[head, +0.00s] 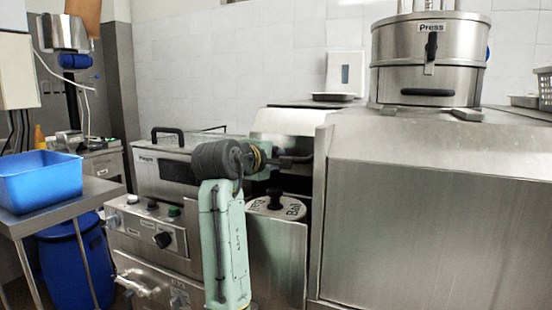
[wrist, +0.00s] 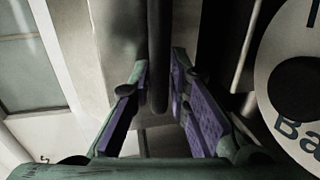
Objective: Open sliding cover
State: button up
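My gripper (wrist: 159,70) is open in the wrist view, with a purple-padded finger on each side of a dark vertical bar (wrist: 158,40), which looks like a handle. Gaps show beside the bar, so the fingers do not look closed on it. In the head view my gripper (head: 290,159) is small and dark, in front of the middle machine. A slanted metal panel (head: 284,122) is just above it and may be the sliding cover; I cannot tell for sure. My arm hides part of this area.
A round labelled lid with a black knob (head: 275,198) is below my gripper; it also shows at the wrist view's right edge (wrist: 262,75). A large steel housing (head: 420,200) stands close on the right. A control-panel machine (head: 150,225) and blue basin (head: 40,180) are left.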

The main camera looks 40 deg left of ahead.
jog(key=o, duration=0.3)
jog(key=v, duration=1.2)
